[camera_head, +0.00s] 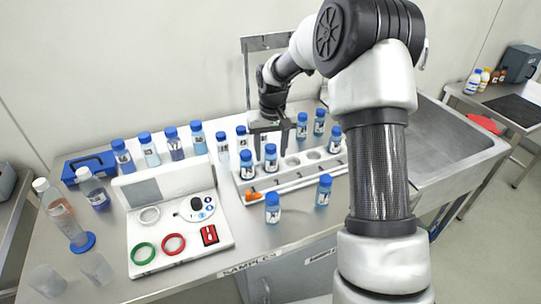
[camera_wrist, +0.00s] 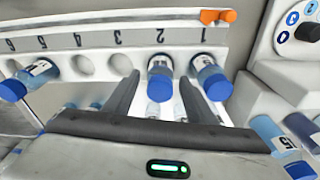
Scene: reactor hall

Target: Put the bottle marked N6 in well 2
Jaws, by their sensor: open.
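A white rack (camera_head: 300,181) has a row of numbered wells; the number strip (camera_wrist: 130,38) appears upside down in the wrist view. Well 2 holds a blue-capped bottle (camera_head: 270,158), also in the wrist view (camera_wrist: 160,86). Well 1 holds another bottle (camera_head: 247,165). Wells 3 (camera_head: 292,161) and 4 (camera_head: 313,155) look empty. A bottle (camera_wrist: 38,72) stands in well 5. My gripper (camera_head: 270,145) is open, its fingers on either side of the well 2 bottle; contact is not visible. Labels are too small to tell which bottle is N6.
Two blue-capped bottles stand in front of the rack, left (camera_head: 272,209) and right (camera_head: 324,191). Several more stand behind it. A white panel (camera_head: 181,222) with rings lies to the left. A sink (camera_head: 445,140) is on the right, partly behind my arm.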

